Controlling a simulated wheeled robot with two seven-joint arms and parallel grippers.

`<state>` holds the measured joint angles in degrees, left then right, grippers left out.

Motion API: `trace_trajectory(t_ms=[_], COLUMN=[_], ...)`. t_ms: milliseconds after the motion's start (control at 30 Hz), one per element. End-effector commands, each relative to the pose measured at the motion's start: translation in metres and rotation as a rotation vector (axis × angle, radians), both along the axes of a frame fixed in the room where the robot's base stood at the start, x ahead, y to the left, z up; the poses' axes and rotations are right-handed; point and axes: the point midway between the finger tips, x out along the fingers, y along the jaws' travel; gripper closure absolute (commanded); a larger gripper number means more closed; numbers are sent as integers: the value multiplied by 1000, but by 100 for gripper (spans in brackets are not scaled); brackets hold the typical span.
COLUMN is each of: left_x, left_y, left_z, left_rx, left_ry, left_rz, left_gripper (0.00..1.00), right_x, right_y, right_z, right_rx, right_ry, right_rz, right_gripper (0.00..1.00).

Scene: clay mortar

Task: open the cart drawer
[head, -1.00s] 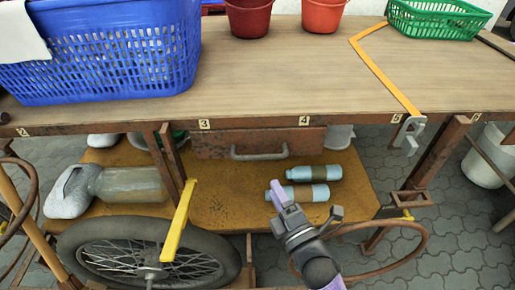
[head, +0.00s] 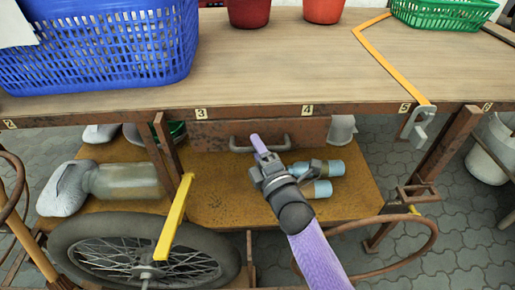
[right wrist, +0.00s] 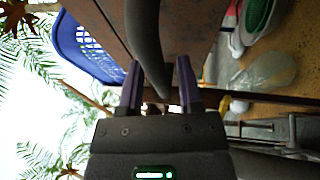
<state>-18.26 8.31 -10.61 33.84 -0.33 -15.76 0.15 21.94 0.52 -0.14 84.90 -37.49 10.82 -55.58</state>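The cart drawer (head: 215,134) has a rusty brown front under the tabletop and looks shut. Its grey bar handle (head: 286,143) is partly hidden by my right gripper (head: 261,148), which is in front of it. In the right wrist view, the purple-grey fingers of the right gripper (right wrist: 160,88) are apart, with the dark handle bar (right wrist: 146,45) running between them. There is a visible gap to the right finger; whether the left finger touches the bar I cannot tell. My left gripper is not in view.
A yellow bar (head: 174,220) and a wheel (head: 150,250) stand at the lower left. Blue-capped bottles (head: 328,168) lie on the lower shelf (head: 220,210) behind the right gripper. A blue basket (head: 100,50) sits on the tabletop (head: 270,70).

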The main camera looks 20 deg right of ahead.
Motion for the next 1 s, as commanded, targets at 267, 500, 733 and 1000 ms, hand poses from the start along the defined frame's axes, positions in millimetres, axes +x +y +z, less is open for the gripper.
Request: trace_trajectory(t_ms=[267,500,733,1000], left_x=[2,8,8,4], left_y=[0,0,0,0], left_z=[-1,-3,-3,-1], left_rx=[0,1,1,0], left_ry=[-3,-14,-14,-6], left_rz=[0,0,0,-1], left_gripper=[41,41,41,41], right_x=[0,0,0,0], right_y=[0,0,0,0], right_z=[0,0,-1,-1], right_rx=[0,0,0,0], right_ry=[0,0,1,1], right_rz=[0,0,0,0], right_gripper=[100,100,100,100])
